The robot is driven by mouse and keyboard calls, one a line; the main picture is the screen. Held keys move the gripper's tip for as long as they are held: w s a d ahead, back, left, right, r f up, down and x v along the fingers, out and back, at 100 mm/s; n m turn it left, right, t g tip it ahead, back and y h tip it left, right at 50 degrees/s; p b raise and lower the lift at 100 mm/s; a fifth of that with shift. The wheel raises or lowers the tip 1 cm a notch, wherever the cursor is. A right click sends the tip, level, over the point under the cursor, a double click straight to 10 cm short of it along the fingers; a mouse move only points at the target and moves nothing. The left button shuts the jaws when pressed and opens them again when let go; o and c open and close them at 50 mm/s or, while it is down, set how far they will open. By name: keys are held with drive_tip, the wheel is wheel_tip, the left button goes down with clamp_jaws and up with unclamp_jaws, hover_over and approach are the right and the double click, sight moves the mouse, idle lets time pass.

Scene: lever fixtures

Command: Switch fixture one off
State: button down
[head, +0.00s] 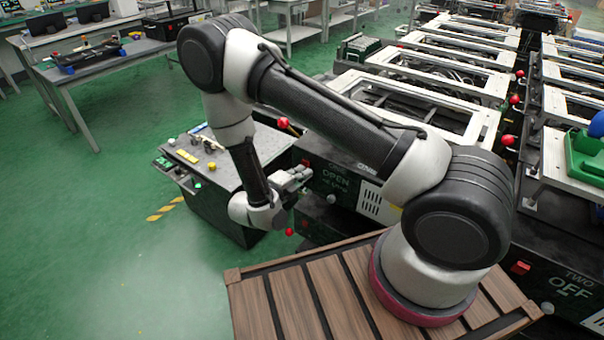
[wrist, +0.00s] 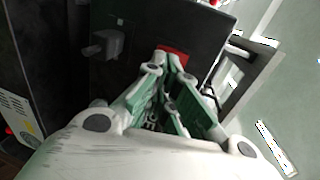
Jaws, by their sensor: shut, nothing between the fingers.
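Fixture one is a dark box (head: 345,186) beside my arm in the head view, with white lettering that seems to read "ONE" and "OPEN". A small grey knob (head: 331,198) sits on its face. My gripper (head: 304,175) is at the left end of this face, with its fingers shut and empty. In the wrist view, the fingertips (wrist: 174,62) are in front of a red block (wrist: 176,57) on a dark panel; I cannot tell whether they touch it. A grey protruding piece (wrist: 106,43) is left of the fingers. The lever's position is unclear.
Fixture two (head: 560,285) is at the lower right, with a red block (head: 520,267). A red ball (head: 289,232) shows just below my gripper. A dark console (head: 215,175) stands left of it. Green floor (head: 110,220) is open at the left.

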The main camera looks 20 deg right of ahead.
drive_tip(key=shift+d, duration=0.1)
drive_tip(key=shift+w+d+f+t+h, duration=0.2)
drive_tip(key=shift+d+f+t+h, duration=0.1)
drive_tip(key=shift+t+h, duration=0.15)
drive_tip(key=shift+a, duration=0.1)
drive_tip(key=f+v, duration=0.3)
drive_tip(key=v, duration=1)
drive_tip(key=shift+s+a, duration=0.25)
drive_tip(key=shift+a, duration=0.25)
drive_tip(key=shift+f, duration=0.1)
